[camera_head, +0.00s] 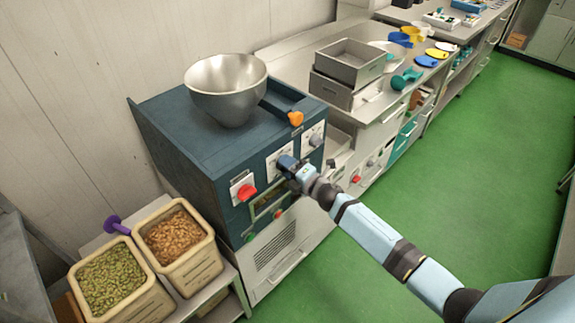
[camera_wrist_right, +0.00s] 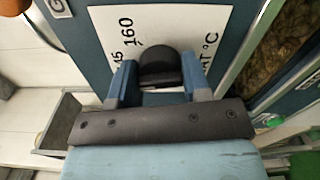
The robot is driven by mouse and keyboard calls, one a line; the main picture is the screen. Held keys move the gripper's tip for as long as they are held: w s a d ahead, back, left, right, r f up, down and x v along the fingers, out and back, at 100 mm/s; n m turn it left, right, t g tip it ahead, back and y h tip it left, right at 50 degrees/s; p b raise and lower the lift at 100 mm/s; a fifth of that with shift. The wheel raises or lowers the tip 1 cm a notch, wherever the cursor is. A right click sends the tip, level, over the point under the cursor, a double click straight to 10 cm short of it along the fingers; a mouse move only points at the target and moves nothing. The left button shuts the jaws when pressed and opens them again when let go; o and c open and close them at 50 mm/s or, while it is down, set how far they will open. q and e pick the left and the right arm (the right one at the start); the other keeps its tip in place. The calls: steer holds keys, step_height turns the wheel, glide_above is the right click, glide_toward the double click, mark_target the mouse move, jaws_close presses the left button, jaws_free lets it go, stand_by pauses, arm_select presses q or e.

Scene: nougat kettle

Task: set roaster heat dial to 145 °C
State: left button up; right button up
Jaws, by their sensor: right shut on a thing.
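The roaster (camera_head: 175,135) is a dark blue box with a row of dials on its front. My right gripper (camera_head: 286,163) is at the middle dial on that front. In the right wrist view, my right gripper (camera_wrist_right: 160,88) is shut on the black heat dial (camera_wrist_right: 160,66), with one blue finger on each side of it. The white dial plate (camera_wrist_right: 120,25) behind it shows "160" and part of "°C". The dial's pointer is hidden, so its setting cannot be read. My left gripper is not in view.
A steel bowl (camera_head: 226,88) stands on the roaster. A red knob (camera_head: 247,192) is left of my gripper and another dial (camera_head: 315,140) right of it. Two bins, of green nuts (camera_head: 110,280) and brown nuts (camera_head: 174,239), stand at lower left. The green floor (camera_head: 440,190) is clear.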

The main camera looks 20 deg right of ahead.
steer(key=shift+m, duration=0.9)
steer(key=o, duration=0.9)
steer(key=shift+s, duration=0.1)
steer(key=shift+b+v, duration=0.95)
steer(key=shift+v, duration=5.9)
